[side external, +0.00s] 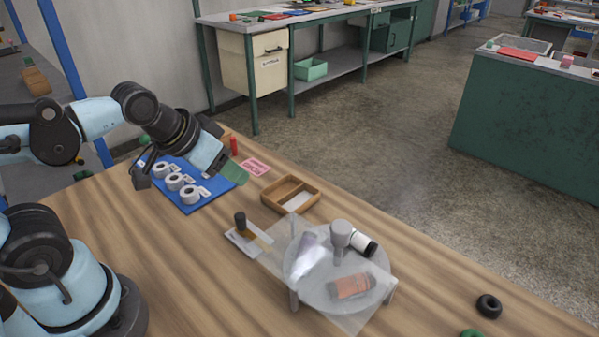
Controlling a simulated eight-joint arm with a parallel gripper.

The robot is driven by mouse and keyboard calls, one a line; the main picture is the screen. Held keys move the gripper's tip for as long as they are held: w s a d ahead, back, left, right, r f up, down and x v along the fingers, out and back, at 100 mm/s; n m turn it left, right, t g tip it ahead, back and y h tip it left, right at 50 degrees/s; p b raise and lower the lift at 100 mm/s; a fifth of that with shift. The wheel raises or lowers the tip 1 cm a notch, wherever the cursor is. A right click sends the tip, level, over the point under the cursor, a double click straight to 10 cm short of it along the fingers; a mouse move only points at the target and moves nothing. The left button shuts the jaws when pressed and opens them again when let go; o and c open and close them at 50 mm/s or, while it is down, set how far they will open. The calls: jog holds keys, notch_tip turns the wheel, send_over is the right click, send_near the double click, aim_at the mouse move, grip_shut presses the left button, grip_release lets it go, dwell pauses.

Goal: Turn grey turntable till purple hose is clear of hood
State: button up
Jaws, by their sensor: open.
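The grey turntable (299,282) is a round disc on the wooden table, right of centre. A clear hood (352,323) on short legs stands over at least part of it. A pale purple piece (306,243), perhaps the purple hose, shows on the disc's left side, apparently under the hood. A grey upright knob (341,236) stands at the disc's back.
A wooden tray (268,205) sits behind the turntable. A blue mat (203,205) with several white rolls lies at the back left. A dark-handled tool (241,228) stands on a white plate left of the turntable. A black ring (488,306) lies at right.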

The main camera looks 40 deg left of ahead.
dwell(0.4)
jog(key=shift+o, duration=1.3)
notch_tip(320, 180, up, 6)
jog(key=m+g, duration=0.7)
jog(key=m, duration=1.1)
send_over(342, 226)
notch_tip(342, 226, down, 12)
grip_shut()
